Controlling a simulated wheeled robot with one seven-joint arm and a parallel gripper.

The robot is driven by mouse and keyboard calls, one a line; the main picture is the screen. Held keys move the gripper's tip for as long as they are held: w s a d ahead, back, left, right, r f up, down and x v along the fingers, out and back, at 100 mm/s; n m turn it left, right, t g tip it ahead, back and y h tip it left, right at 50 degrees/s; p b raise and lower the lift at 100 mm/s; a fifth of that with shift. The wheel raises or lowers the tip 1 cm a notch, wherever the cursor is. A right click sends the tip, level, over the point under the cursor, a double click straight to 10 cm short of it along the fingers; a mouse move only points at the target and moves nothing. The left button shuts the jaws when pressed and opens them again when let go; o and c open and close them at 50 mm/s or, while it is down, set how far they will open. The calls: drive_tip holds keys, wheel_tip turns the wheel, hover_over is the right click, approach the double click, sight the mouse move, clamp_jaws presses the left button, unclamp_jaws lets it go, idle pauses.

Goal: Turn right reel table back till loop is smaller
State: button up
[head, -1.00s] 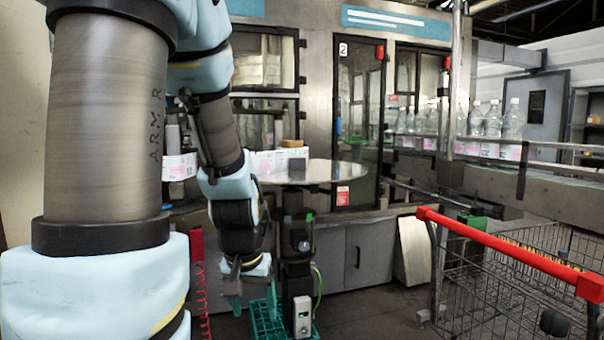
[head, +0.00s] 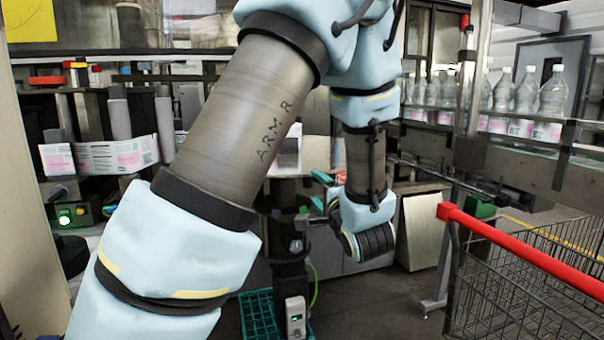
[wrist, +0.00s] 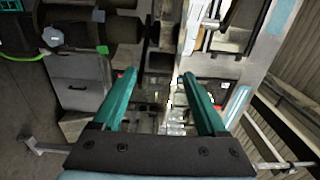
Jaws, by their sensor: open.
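A white label web with pink print (head: 115,155) runs between dark rollers at the left of the head view. I cannot make out a loop in it or its size. The right reel table cannot be made out in the head view; my arm covers much of the machine's middle. My gripper shows in the wrist view (wrist: 157,75), with two teal fingers wide apart and nothing between them. The wrist view is tilted and shows machine parts and bottles beyond the fingers, with no clear reel table. In the head view my wrist hangs right of centre and the fingers are not clear.
A cart with a red handle (head: 530,252) stands at the front right. Bottles (head: 525,95) line a conveyor (head: 510,160) behind it. A green crate (head: 258,316) is on the floor at lower centre. A green-lit control box (head: 66,216) is at the left.

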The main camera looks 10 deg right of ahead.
drive_tip(key=w, duration=0.3)
drive_tip(key=w+a+p, duration=0.1)
drive_tip(key=w, duration=0.3)
drive_tip(key=w+p, duration=0.1)
drive_tip(key=w, duration=0.2)
drive_tip(key=shift+w+a, duration=0.2)
drive_tip(key=shift+w, duration=0.05)
drive_tip(key=shift+c, duration=0.2)
